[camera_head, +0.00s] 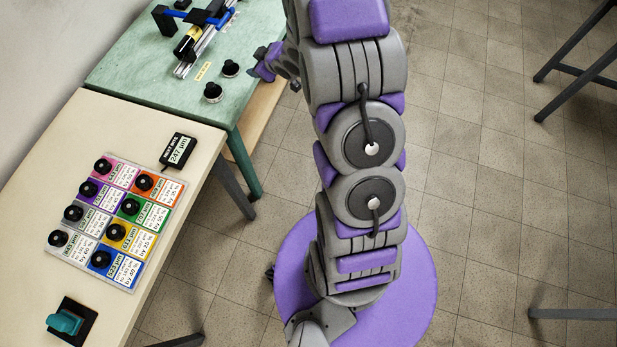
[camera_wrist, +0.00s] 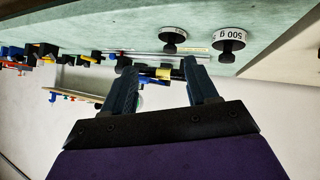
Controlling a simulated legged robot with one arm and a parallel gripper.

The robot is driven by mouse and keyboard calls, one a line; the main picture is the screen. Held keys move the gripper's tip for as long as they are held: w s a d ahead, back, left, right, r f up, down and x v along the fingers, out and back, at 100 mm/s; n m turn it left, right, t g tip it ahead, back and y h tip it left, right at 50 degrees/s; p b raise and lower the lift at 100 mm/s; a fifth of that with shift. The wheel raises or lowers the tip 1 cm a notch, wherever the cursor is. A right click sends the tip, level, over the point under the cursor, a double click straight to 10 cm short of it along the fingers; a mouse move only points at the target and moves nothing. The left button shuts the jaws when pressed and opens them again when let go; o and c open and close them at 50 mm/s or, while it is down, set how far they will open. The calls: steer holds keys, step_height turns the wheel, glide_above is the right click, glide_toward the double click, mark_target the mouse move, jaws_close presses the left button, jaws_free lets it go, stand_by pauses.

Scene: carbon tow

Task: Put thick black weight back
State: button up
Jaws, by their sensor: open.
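Two black knobbed weights stand apart on the green table. The thicker one (camera_head: 213,92) has a pale band and is nearer the cream table; in the wrist view this weight (camera_wrist: 229,40) reads "500 g". The thinner weight (camera_head: 231,68) stands just behind it; it also shows in the wrist view (camera_wrist: 173,35). My gripper (camera_wrist: 157,72) is open, with nothing visible between its fingers. In the head view my gripper (camera_head: 264,64) is at the right edge of the green table, to the right of both weights and touching neither.
A rail device (camera_head: 205,45) with blue and black parts lies behind the weights on the green table (camera_head: 130,72). The cream table (camera_head: 50,160) holds a board of colored labelled cards with black knobs (camera_head: 130,209) and a small display (camera_head: 178,150). The floor to the right is mostly clear.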

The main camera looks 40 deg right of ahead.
steer(key=s+r+m+g+h, duration=0.45)
steer(key=s+r, duration=0.65)
steer(key=s, duration=0.4)
steer(key=s+a+r+g+y, duration=0.1)
steer(key=s+a, duration=0.3)
steer(key=s, duration=0.6)
steer(key=s+a+r+m+g+y, duration=0.1)
steer(key=s+a+r+g, duration=0.2)
steer(key=s, duration=0.7)
steer(key=s+a+r+g+y, duration=0.1)
steer(key=s+a+r+g, duration=0.1)
steer(key=s+a, duration=0.5)
steer(key=s+g, duration=0.1)
steer(key=s, duration=0.2)
steer(key=shift+s+r, duration=0.15)
steer(key=shift+r, duration=0.1)
steer(key=shift+m, duration=0.25)
steer(key=shift+c, duration=0.2)
